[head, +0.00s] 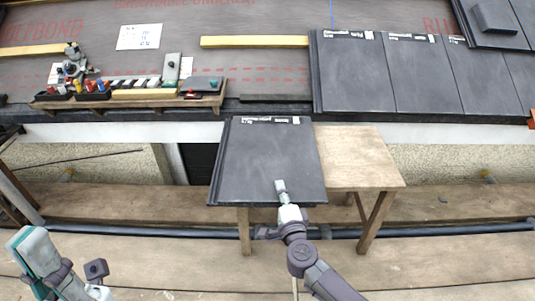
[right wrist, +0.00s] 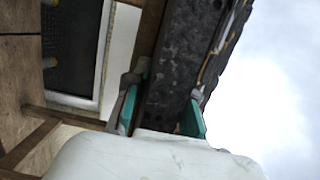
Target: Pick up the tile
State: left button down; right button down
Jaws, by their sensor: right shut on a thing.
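The dark grey tile (head: 262,155) is flat, with a white printed strip along its far edge. It covers the left part of a wooden stand (head: 365,160) and sticks out past it on the left. I cannot tell whether it touches the stand. My right gripper (head: 281,187) is at the tile's near edge, shut on it. In the right wrist view the tile's rough dark edge (right wrist: 178,75) lies between the teal finger pads of the right gripper (right wrist: 165,105). My left gripper (head: 68,266) is at the lower left, away from the tile; its jaw state is unclear.
Several laid tiles (head: 355,75) cover the roof's right side. A wooden tray (head: 130,101) with coloured tools stands on the roof at left. A yellow batten (head: 254,41) lies on the underlay. Scaffold planks (head: 450,205) run below the eave, largely clear on the right.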

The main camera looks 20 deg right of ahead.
jog(key=shift+r, duration=0.15)
jog(key=shift+r, duration=0.1)
